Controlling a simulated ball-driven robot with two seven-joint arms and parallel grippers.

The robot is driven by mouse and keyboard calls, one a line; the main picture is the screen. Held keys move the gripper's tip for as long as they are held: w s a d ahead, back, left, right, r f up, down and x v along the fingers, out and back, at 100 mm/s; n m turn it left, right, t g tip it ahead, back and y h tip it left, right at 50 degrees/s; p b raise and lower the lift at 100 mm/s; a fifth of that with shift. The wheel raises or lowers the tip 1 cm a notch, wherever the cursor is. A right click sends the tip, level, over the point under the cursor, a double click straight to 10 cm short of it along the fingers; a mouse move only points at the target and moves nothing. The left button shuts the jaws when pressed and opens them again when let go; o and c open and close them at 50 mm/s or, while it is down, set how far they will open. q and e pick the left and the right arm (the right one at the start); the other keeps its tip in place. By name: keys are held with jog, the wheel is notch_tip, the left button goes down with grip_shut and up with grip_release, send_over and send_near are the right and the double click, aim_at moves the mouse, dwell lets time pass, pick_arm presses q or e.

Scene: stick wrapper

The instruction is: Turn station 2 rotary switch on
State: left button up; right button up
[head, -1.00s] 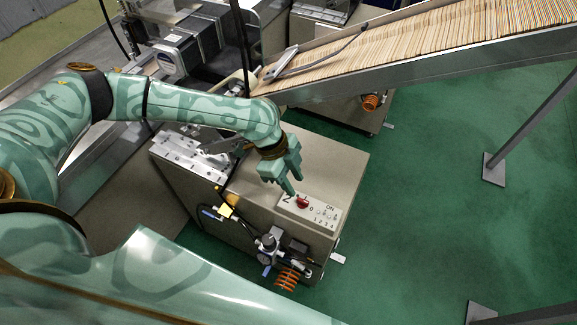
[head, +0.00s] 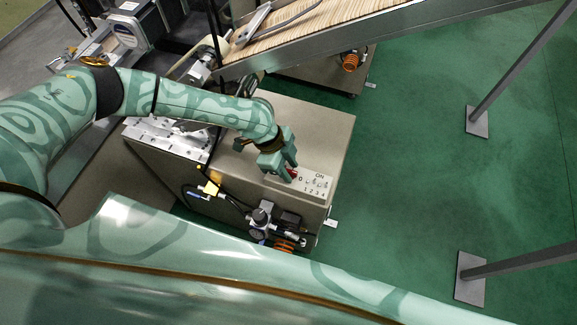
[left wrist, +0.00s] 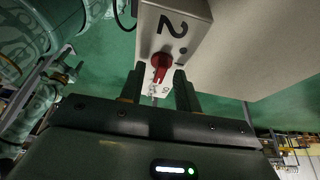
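The red rotary switch (head: 292,174) is on a pale control panel (head: 318,184) on top of the grey station box, partly hidden by my left gripper. In the left wrist view the red knob (left wrist: 160,65) sits below a large "2", which appears upside down there. My left gripper (head: 288,170) reaches down over the switch. In the left wrist view its fingers (left wrist: 159,72) are apart, one on each side of the knob in the picture, with gaps visible and no clear contact. The knob's exact setting is hard to read. My right gripper is not in view.
The grey station box (head: 310,120) carries a valve and hoses (head: 262,215) on its near side. A conveyor (head: 320,35) with wooden sticks runs above at the back. A metal leg (head: 510,75) stands on the right. The green floor (head: 410,160) between is clear.

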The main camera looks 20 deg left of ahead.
pick_arm(q)
jog(key=c, duration=0.6)
grip_shut()
